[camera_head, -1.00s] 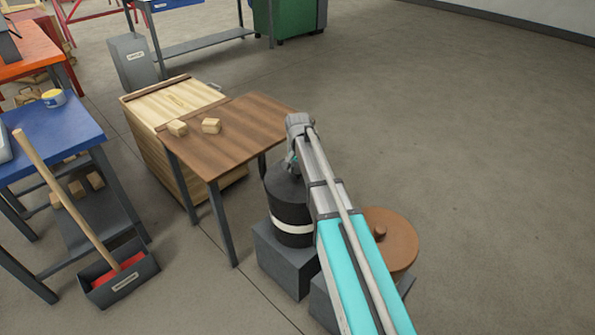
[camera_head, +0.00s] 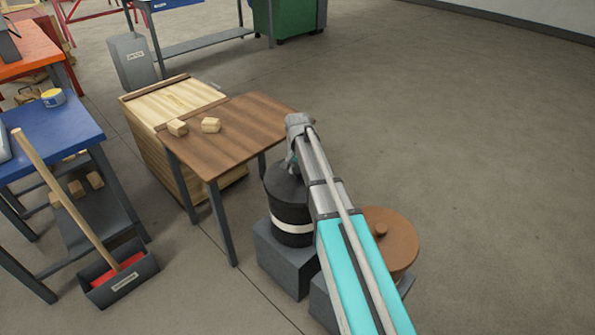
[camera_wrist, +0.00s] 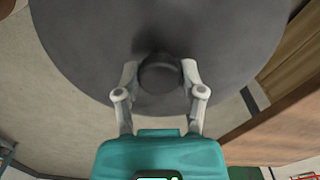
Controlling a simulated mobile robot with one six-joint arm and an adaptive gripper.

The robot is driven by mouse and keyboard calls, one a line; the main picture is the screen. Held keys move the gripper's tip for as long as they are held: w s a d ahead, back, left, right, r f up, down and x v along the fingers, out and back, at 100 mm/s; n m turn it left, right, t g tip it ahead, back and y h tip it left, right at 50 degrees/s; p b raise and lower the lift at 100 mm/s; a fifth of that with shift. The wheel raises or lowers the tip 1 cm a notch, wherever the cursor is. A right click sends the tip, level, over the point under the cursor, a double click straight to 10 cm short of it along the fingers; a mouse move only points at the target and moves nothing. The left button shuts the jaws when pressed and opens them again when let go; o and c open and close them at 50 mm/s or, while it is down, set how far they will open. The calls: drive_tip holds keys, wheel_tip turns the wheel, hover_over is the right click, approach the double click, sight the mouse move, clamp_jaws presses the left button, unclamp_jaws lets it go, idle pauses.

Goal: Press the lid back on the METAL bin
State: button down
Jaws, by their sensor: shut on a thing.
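A dark bin (camera_head: 292,218) with a white band stands on a grey block, left of my arm. No lettering on it can be read. Its dark grey round lid (camera_head: 287,187) is at the bin's top; whether it sits fully down cannot be told. In the wrist view the lid (camera_wrist: 90,45) fills the upper middle, with a round dark knob (camera_wrist: 160,76) at its centre. My gripper (camera_wrist: 160,72) is shut on this knob, one finger on each side. In the head view my gripper (camera_head: 291,163) is just above the lid, partly hidden by my arm.
A brown bin (camera_head: 393,245) with a knobbed lid stands right of my arm on another block. A brown wooden table (camera_head: 235,130) with two small blocks is close behind and left of the dark bin. A wooden crate (camera_head: 170,102) stands beside it. The floor at right is clear.

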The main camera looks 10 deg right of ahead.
drive_tip(key=shift+c, duration=0.6)
unclamp_jaws()
drive_tip(key=shift+o, duration=0.6)
drive_tip(key=shift+r, duration=0.15)
drive_tip(key=shift+r+p, duration=3.4)
drive_tip(key=shift+p, duration=0.1)
